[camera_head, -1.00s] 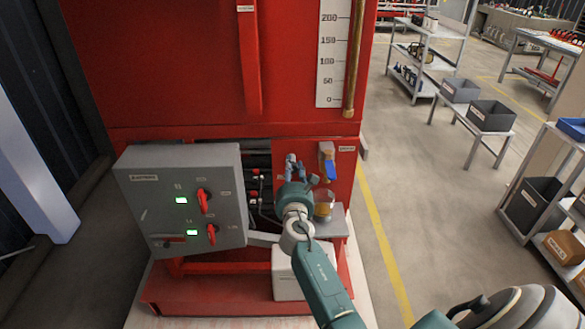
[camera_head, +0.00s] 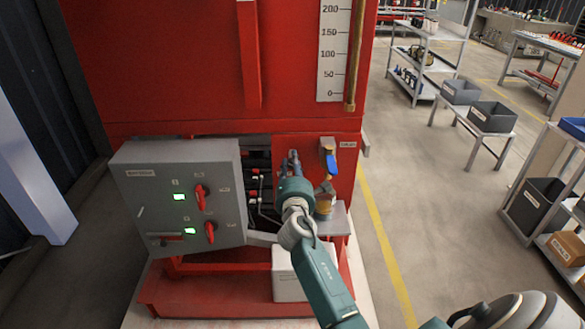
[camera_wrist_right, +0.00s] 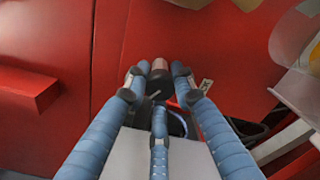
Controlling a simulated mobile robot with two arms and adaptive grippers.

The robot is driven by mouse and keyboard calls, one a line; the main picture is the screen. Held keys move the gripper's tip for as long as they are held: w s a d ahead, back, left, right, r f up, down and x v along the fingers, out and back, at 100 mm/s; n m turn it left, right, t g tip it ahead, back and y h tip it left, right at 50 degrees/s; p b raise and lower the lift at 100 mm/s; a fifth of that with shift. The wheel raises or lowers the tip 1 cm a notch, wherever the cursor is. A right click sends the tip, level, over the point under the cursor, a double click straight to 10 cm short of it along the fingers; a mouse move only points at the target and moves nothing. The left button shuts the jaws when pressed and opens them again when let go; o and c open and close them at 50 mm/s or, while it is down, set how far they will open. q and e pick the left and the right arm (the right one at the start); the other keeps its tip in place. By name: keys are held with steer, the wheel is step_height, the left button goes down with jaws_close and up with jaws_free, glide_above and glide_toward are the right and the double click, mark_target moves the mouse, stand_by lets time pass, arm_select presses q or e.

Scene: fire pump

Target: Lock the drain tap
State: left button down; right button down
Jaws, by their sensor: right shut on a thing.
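The drain tap's blue handle (camera_head: 330,163) shows in the head view on the red lower panel, under a label. A cup with amber contents (camera_head: 323,206) is below it. My right gripper (camera_head: 293,158) is just left of the tap, apart from the blue handle. In the right wrist view, my right gripper (camera_wrist_right: 156,82) has its fingertips closed around a small dark piece with a pinkish end (camera_wrist_right: 159,68). I cannot tell what that piece is. My left gripper is not in view.
A grey control box (camera_head: 180,195) with red switches and green lights stands left of my arm. A white box (camera_head: 287,275) sits on the red base below. Shelves (camera_head: 425,60) and grey bins (camera_head: 492,117) are to the right, with open floor between.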

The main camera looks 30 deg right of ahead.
steer(key=m+b, duration=0.3)
steer(key=m, duration=0.3)
steer(key=shift+d+m, duration=0.1)
steer(key=shift+m, duration=0.2)
steer(key=m+b, duration=0.2)
steer(key=m, duration=0.3)
steer(key=shift+m, duration=0.3)
steer(key=c, duration=1.4)
jaws_free()
steer(key=shift+s+d, duration=0.1)
steer(key=shift+c, duration=0.2)
steer(key=shift+s+a+f, duration=0.1)
steer(key=shift+s+a, duration=0.15)
steer(key=shift+a, duration=0.05)
steer(key=v, duration=0.6)
steer(key=shift+s+a, duration=0.15)
steer(key=shift+s, duration=0.2)
